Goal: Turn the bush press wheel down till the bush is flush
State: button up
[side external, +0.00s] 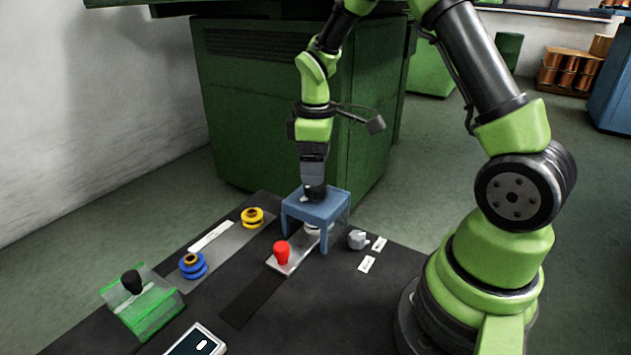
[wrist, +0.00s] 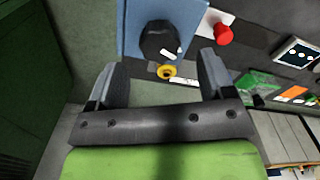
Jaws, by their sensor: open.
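The blue press frame (side external: 332,207) stands on the dark bench, and its top also shows in the wrist view (wrist: 190,14). A dark wheel (wrist: 158,40) with a white mark sits on top of it. My gripper (side external: 313,184) is just above the frame's top, pointing down, and partly hides the wheel in the side view. In the wrist view my open gripper (wrist: 161,76) has its two fingers apart, with the wheel in line with the gap between them. I cannot tell whether they touch it. A pale round part (side external: 314,229) shows under the frame; the bush's height cannot be made out.
A red knob (side external: 281,251) on a pale plate stands close in front of the press. A grey knob (side external: 357,239) is to its right. Yellow (side external: 252,216) and blue (side external: 192,266) spools, a green clear guard (side external: 148,307) and a screened device (side external: 197,342) occupy the left.

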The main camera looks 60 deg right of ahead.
aim_at(316, 188)
jog(key=shift+f, duration=2.15)
jog(key=c, duration=0.9)
